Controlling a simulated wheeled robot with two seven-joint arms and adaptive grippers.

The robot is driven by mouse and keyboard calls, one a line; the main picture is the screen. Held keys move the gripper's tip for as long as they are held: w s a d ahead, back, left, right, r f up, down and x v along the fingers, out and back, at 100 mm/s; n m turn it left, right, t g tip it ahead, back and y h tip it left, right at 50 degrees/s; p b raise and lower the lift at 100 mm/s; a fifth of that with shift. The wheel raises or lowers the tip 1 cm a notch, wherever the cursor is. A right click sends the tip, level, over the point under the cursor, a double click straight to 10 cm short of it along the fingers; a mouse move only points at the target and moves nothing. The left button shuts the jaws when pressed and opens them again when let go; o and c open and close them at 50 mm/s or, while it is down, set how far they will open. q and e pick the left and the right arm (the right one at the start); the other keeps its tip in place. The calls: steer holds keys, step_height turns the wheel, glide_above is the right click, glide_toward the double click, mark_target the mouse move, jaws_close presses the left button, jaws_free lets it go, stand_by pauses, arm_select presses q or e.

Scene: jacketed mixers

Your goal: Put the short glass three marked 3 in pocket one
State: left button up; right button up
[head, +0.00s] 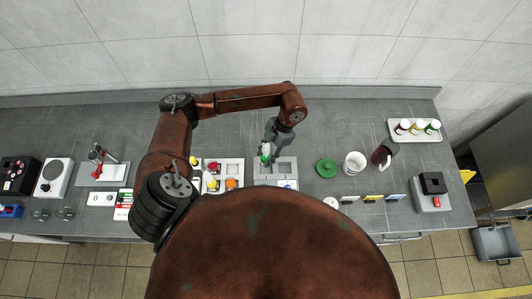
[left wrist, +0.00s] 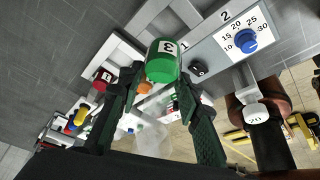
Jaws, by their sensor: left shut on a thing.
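The short glass marked 3 (left wrist: 163,62) has a green top with a white label. My left gripper (left wrist: 160,82) is shut on it; in the head view this gripper (head: 268,147) hangs down over the left part of the grey two-pocket block (head: 290,158). The glass's green top also shows there (head: 265,156). In the left wrist view the block's front panel (left wrist: 222,50) carries the numbers 1 and 2, and the glass is near the 1. Its lower part is hidden, so I cannot tell whether it is inside pocket one. My right gripper is out of view.
Left of the block stands a white tray (head: 232,164) with red, yellow and orange items. A blue dial (left wrist: 246,40) sits on the block's panel. To the right are a green round thing (head: 326,168), a white cup (head: 355,163) and a dark jug (head: 381,156).

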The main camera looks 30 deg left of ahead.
arm_select(q)
steer(key=shift+f, duration=0.15)
steer(key=shift+f+b, duration=0.55)
steer(key=shift+f, duration=0.3)
steer(key=shift+f+b, duration=0.55)
steer(key=shift+f, duration=0.45)
steer(key=shift+f+b, duration=1.7)
steer(key=shift+f, duration=0.35)
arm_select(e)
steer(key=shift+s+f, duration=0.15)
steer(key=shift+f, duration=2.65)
arm_select(q)
steer(key=o, duration=1.3)
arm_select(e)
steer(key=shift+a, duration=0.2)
